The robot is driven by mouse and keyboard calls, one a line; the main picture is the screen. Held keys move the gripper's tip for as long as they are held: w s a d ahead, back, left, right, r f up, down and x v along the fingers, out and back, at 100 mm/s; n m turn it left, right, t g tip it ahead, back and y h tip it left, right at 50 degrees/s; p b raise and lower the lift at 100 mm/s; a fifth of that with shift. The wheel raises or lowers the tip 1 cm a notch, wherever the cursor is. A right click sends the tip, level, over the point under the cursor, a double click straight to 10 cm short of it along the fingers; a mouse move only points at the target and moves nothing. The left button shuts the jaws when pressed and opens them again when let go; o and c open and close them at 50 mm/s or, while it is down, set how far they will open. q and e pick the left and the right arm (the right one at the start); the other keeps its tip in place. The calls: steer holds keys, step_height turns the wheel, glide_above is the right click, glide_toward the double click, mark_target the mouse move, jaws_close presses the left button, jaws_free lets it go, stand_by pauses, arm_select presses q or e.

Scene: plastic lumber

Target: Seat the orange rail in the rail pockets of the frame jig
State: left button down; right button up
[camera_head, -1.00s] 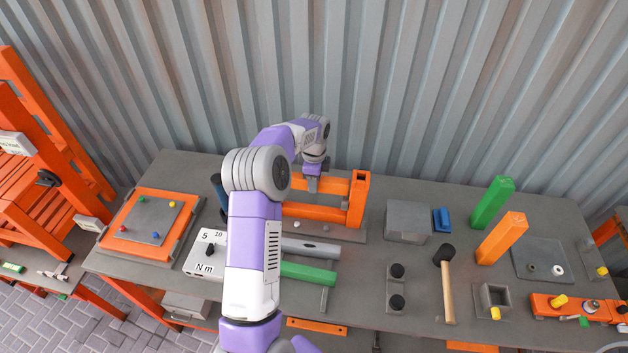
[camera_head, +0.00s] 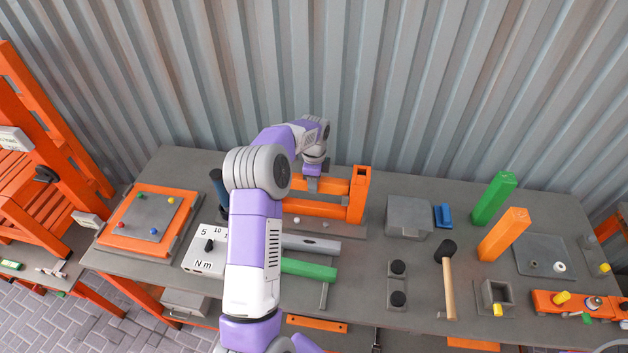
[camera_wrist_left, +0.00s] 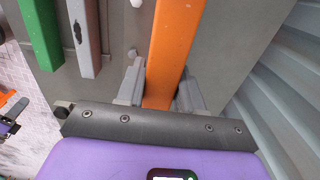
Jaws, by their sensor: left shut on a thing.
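My left gripper (camera_head: 312,186) is shut on an orange rail (camera_head: 335,186) over the far part of the bench. In the left wrist view the two fingers (camera_wrist_left: 160,95) lie on either side of the orange rail (camera_wrist_left: 174,45). In the head view, an orange upright (camera_head: 357,195) stands at the held rail's right end, and another orange rail (camera_head: 330,211) lies in front and lower. These stand on a grey base (camera_head: 345,232), apparently the frame jig. My arm hides the left side, and I cannot tell whether the held rail is in its pockets. My right gripper is not in view.
A grey rail (camera_head: 312,245) and a green rail (camera_head: 308,269) lie in front. The corrugated wall rises close behind the bench.

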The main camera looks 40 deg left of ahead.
arm_select(q)
steer(key=shift+f+b, duration=0.45)
steer(key=shift+f, duration=0.4)
steer(key=c, duration=0.6)
jaws_free()
steer(key=shift+c, duration=0.2)
step_height(320, 180, up, 8)
steer(key=shift+f, duration=0.2)
